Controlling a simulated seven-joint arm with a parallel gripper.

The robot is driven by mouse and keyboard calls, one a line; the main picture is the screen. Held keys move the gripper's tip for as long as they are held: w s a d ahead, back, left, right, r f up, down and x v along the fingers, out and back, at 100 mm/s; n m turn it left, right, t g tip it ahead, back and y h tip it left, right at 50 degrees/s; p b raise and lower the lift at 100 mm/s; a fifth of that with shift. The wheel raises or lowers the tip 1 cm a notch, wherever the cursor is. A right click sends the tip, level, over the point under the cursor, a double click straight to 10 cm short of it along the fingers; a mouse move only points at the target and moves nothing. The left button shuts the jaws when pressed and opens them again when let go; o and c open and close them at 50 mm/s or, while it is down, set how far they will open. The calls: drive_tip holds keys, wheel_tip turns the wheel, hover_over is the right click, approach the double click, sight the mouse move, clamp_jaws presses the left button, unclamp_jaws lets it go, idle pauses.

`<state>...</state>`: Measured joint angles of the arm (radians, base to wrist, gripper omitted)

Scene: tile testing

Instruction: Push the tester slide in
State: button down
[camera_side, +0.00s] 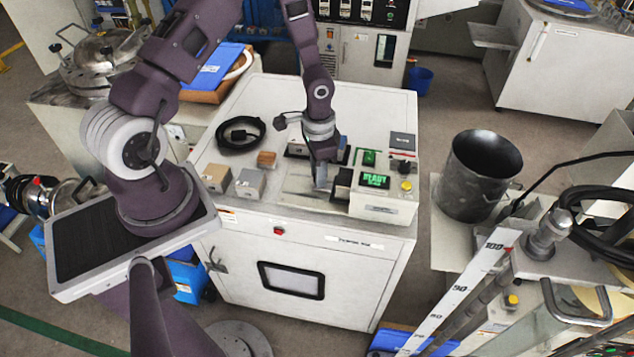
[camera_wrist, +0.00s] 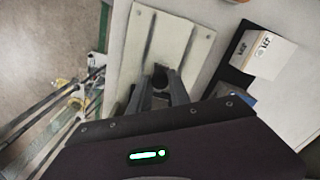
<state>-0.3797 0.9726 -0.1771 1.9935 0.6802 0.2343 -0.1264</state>
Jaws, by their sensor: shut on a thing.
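The tester (camera_side: 384,205) is a pale box with a lit green display and a yellow button, on the right of the white cabinet top. My gripper (camera_side: 321,182) points down just left of it, close to a black part at the tester's left side. In the wrist view my gripper (camera_wrist: 160,92) has its two fingers closed around a small dark, round-ended piece (camera_wrist: 160,75), which seems to be the slide's handle. Beyond it lies a cream plate (camera_wrist: 186,40) with long grooves and corner screws. The rest of the slide is hidden; how far in it sits cannot be told.
Left on the cabinet top (camera_side: 245,105) are a grey block (camera_side: 250,183), a tan block (camera_side: 216,177), a small brown block (camera_side: 266,159) and a coiled black cable (camera_side: 241,133). In the wrist view a labelled white box (camera_wrist: 266,54) stands right of the plate.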

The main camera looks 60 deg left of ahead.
sight(343, 176)
drive_tip(key=shift+w+d, duration=2)
drive_tip(key=shift+w, duration=0.05)
drive_tip(key=c, duration=1.2)
unclamp_jaws()
drive_tip(key=shift+c, duration=0.2)
drive_tip(key=shift+d+r, duration=0.1)
drive_tip(key=shift+r, duration=2.95)
